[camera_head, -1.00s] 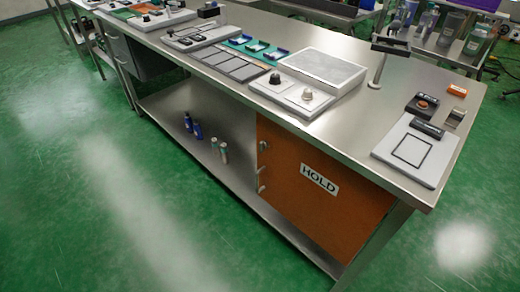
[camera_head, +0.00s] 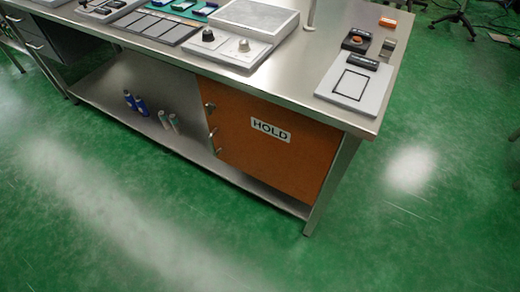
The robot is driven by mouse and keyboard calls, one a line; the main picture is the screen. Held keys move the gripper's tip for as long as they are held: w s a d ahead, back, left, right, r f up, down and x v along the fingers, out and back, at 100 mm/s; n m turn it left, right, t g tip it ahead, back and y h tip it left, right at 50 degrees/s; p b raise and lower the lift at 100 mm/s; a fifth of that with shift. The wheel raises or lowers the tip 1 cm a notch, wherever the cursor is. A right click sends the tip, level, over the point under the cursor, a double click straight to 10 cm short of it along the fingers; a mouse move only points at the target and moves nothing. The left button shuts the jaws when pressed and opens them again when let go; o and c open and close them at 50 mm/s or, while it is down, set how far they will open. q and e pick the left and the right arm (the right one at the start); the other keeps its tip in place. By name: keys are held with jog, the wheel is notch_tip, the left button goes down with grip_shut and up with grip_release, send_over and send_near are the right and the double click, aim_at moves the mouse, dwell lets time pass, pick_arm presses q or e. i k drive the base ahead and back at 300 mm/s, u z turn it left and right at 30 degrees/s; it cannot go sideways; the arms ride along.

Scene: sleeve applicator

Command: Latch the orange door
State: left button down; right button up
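The orange door (camera_head: 255,155) is set under the right end of the steel workbench, with a white HOLD label (camera_head: 270,130) on its upper part. It looks closed, flush with the bench front. Small metal fittings (camera_head: 212,131) run down its left edge, one above another. They are too small to tell which is the latch or how it is set. Neither of my grippers is in view.
The steel bench top (camera_head: 320,60) carries a knob panel (camera_head: 223,45), a grey block (camera_head: 255,14) and a white pad (camera_head: 355,84). Several bottles (camera_head: 136,103) stand on the lower shelf (camera_head: 110,85) left of the door. The green floor (camera_head: 150,220) in front is clear.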

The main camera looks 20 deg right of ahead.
aim_at(210, 106)
jog(key=k, duration=0.6)
jog(key=u, duration=0.7)
jog(key=i, duration=1.25)
jog(key=u, duration=0.05)
